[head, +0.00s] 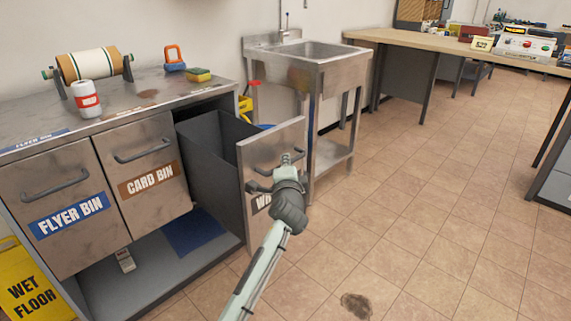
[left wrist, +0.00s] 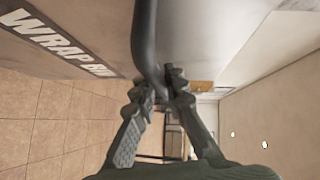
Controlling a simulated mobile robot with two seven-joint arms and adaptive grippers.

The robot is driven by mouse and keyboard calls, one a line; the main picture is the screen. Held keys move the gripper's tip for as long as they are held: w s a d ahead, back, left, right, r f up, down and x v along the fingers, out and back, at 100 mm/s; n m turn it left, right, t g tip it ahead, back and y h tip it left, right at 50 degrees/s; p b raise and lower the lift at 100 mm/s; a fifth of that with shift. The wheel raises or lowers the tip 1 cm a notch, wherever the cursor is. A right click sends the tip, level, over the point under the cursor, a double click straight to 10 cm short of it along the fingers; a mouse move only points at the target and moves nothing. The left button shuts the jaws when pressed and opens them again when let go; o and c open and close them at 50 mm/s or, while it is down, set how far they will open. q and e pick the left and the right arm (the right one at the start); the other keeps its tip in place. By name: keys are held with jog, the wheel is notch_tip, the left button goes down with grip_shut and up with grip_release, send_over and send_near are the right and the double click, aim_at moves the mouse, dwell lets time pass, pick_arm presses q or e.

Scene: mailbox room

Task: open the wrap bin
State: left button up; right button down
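The wrap bin is a steel-fronted pull-out bin at the right end of the counter. Its front panel (head: 275,142) stands well out from the cabinet, and its dark grey open-topped box (head: 212,150) shows behind. Its label (left wrist: 55,42) reads WRAP BIN in the left wrist view; my gripper hides most of it in the head view. My left gripper (head: 290,161) is at the front's dark bar handle (left wrist: 145,40). In the left wrist view, its fingers (left wrist: 160,92) are closed around the bar. My right gripper is not in view.
The flyer bin (head: 65,205) and card bin (head: 143,165) are shut. A steel sink (head: 318,55) stands just beyond the open bin. A yellow wet floor sign (head: 28,285) is at lower left.

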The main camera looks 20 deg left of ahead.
pick_arm(q)
jog(key=o, duration=0.4)
jog(key=shift+c, duration=0.2)
jog(key=v, duration=1.2)
jog(key=s+a+f+n+g+h, duration=0.1)
jog(key=s+a+f+n+g, duration=0.15)
jog(key=s+f, duration=0.55)
jog(key=s+a+f+n+g+h, duration=0.1)
jog(key=s+a+f+n+g, duration=0.2)
jog(key=f, duration=0.9)
jog(key=s+f+n+g+h, duration=0.1)
jog(key=s+f+n+g, duration=0.1)
jog(key=s+f, duration=0.3)
jog(key=s+f+n+g+h, duration=0.1)
jog(key=s+f+n+g, duration=0.2)
jog(key=s, duration=1)
notch_tip(320, 180, down, 4)
jog(key=shift+s+a+r+g+h, duration=0.2)
jog(key=shift+s+g+h, duration=0.2)
jog(key=shift+g, duration=0.45)
